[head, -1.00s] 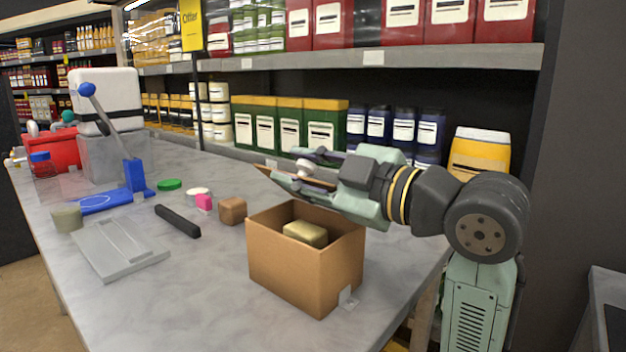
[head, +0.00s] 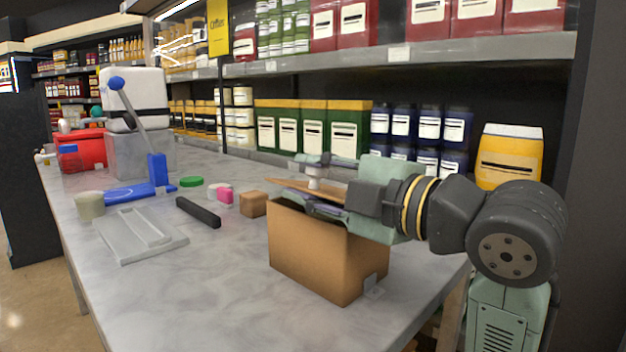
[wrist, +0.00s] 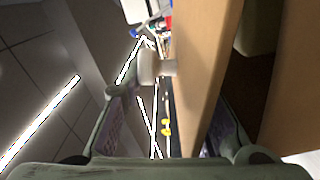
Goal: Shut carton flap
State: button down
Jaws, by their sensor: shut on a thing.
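The brown carton (head: 325,258) stands on the near right part of the table. Its tan flap (head: 290,184) lies nearly level, just above the opening, with a white knob (head: 313,183) on its upper face. My gripper (head: 312,186) is shut on the flap, one finger above it and the other below, at the carton's mouth. In the wrist view, the flap (wrist: 205,75) runs between my fingers, and the knob (wrist: 152,67) is on its left face. A dull olive block (wrist: 258,25) shows inside the carton there; my gripper and the flap hide it in the head view.
A small brown box (head: 253,204), a black bar (head: 198,212) and a pink item (head: 225,196) lie left of the carton. A grey tray (head: 138,236) and a blue lever press (head: 140,190) are further left. Shelves of jars stand behind. The table's front left of the carton is clear.

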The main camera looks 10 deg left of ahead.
jog(key=shift+d+r, duration=0.1)
jog(key=c, duration=1.3)
grip_release()
notch_tip(320, 180, up, 10)
jog(key=shift+f, duration=0.1)
jog(key=shift+c, duration=0.6)
